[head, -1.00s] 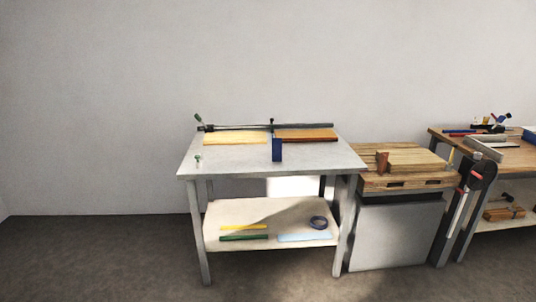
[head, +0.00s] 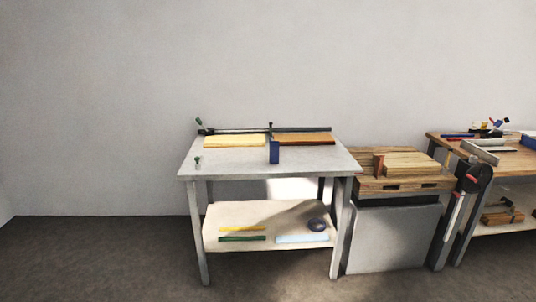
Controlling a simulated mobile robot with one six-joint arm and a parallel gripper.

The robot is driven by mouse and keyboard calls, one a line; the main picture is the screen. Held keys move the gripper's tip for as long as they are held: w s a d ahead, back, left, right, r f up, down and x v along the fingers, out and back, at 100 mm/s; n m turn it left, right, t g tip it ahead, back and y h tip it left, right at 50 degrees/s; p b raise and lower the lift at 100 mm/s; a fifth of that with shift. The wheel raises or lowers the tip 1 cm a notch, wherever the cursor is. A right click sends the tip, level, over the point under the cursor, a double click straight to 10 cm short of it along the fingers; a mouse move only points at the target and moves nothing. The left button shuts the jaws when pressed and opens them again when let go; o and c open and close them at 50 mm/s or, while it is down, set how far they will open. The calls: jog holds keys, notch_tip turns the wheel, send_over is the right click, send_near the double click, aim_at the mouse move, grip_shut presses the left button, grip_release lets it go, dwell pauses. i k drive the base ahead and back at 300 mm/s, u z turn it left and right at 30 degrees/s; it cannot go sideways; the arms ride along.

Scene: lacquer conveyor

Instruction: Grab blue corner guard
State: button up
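The blue corner guard (head: 274,152) appears as a small upright blue piece on the grey table (head: 225,168). It stands near the table's middle, in front of the seam between a pale yellow board (head: 234,141) and a brown board (head: 305,138). Its exact shape is too small to make out. My gripper does not show in the head view.
A dark rail (head: 310,129) runs along the table's back. The lower shelf (head: 220,217) holds yellow and green strips, a light blue sheet and a dark roll. A wooden-topped cabinet (head: 392,235) and a wooden bench (head: 515,160) stand to the right. Floor in front is clear.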

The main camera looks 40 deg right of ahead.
aim_at(274, 145)
jog(key=z, duration=0.1)
jog(key=i, duration=0.95)
jog(key=u, duration=0.05)
